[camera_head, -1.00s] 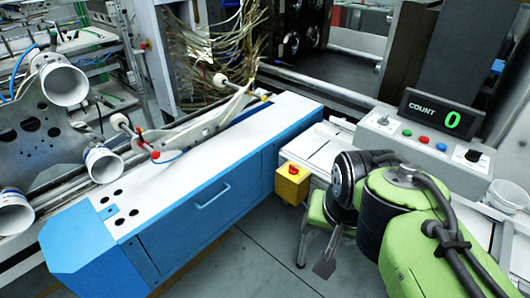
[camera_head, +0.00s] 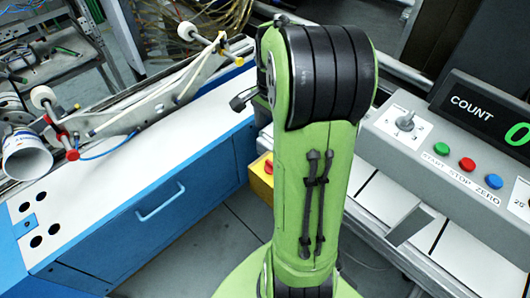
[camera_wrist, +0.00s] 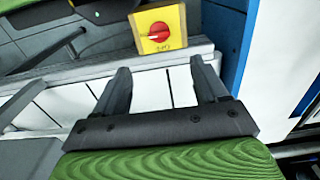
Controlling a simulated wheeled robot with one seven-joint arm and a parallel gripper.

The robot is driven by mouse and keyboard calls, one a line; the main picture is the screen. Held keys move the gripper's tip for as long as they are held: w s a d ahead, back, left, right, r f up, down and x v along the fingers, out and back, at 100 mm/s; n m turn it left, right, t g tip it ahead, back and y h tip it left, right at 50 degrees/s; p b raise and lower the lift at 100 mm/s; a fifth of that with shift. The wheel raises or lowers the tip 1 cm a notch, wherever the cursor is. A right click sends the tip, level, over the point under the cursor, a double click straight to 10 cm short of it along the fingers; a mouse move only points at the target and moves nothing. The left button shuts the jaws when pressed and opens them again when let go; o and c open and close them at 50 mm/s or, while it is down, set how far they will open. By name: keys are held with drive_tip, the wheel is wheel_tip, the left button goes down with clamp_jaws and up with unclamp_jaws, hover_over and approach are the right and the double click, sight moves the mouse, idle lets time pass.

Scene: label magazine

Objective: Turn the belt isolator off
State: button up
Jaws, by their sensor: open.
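A yellow box (camera_wrist: 172,17) with a round red rotary knob (camera_wrist: 160,32), which looks like the belt isolator, shows at the top of the wrist view. A small pale mark points left from the knob, and the lettering is too small to read surely. In the head view the yellow box (camera_head: 261,183) is partly hidden behind my green arm, at the blue cabinet's right end. My gripper (camera_wrist: 163,76) is open and empty, its two fingers pointing toward the box from below it in the wrist view, apart from it.
A blue cabinet (camera_head: 120,220) with a white top stands left of my arm. A grey control panel (camera_head: 385,127) with a rotary switch (camera_head: 405,122), coloured buttons and a count display (camera_head: 473,103) is at right. A white slatted surface (camera_head: 385,205) lies below the panel.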

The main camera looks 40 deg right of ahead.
sight(271, 164)
wheel_tip(271, 164, down, 15)
drive_tip(key=b, duration=0.5)
drive_tip(key=shift+r, duration=0.1)
drive_tip(key=c, duration=1.1)
drive_tip(key=shift+o, duration=0.2)
